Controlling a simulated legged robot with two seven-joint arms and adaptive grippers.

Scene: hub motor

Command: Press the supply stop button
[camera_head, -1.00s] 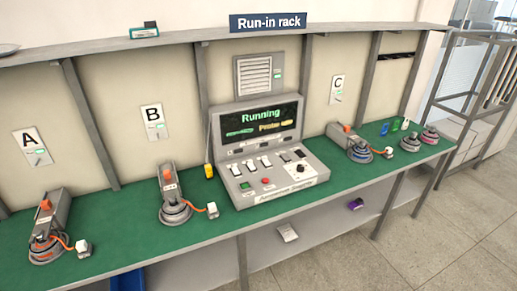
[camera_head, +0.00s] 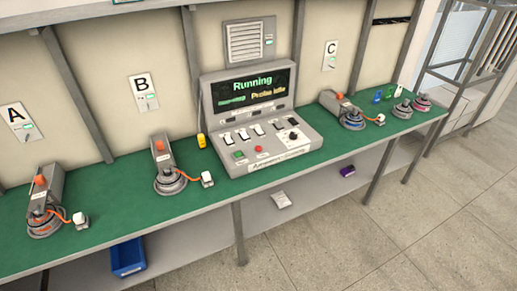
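The control console (camera_head: 262,120) stands at the middle of the green bench. Its screen (camera_head: 252,88) reads "Running" in green, with smaller text below that seems to end in "idle". On its sloped panel are a green button (camera_head: 238,154), a red button (camera_head: 259,149), several white switches (camera_head: 243,133) and a black knob (camera_head: 293,135). The red button is to the right of the green one; any label beside it is too small to read. Neither of my grippers is in view.
Motor stations stand on the green bench top (camera_head: 110,200) below signs A (camera_head: 20,122), B (camera_head: 144,91) and C (camera_head: 329,55). A yellow object (camera_head: 201,140) stands left of the console. A blue bin (camera_head: 128,257) is on the lower shelf. The floor in front is clear.

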